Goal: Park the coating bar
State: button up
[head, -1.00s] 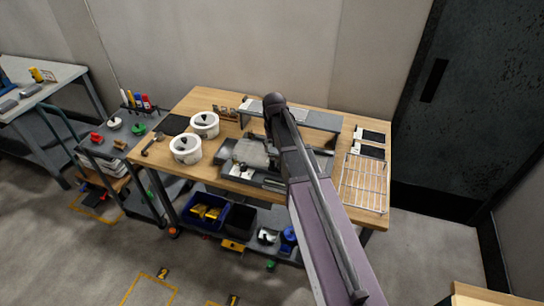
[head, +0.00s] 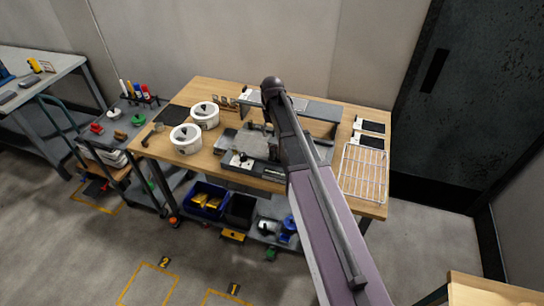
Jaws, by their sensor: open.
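My arm reaches over the wooden bench from the lower right. My gripper (head: 267,130) is mostly hidden under the arm's end and shows only as small dark parts above the grey coating device (head: 237,162). It is open; its fingertips cannot be made out clearly. The device has a flat pale grey plate (head: 246,143) and a dark base in the middle of the bench. I cannot make out the coating bar; it may be hidden behind the arm. A small wooden rack (head: 224,103) with upright slots stands behind the device.
A raised grey shelf (head: 322,112) spans the back. Bins (head: 205,200) sit on the lower shelf. A cart (head: 118,128) stands left.

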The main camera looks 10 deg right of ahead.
aim_at(272, 155)
jog(key=shift+f+b, duration=6.2)
jog(key=shift+f, duration=0.2)
grip_shut()
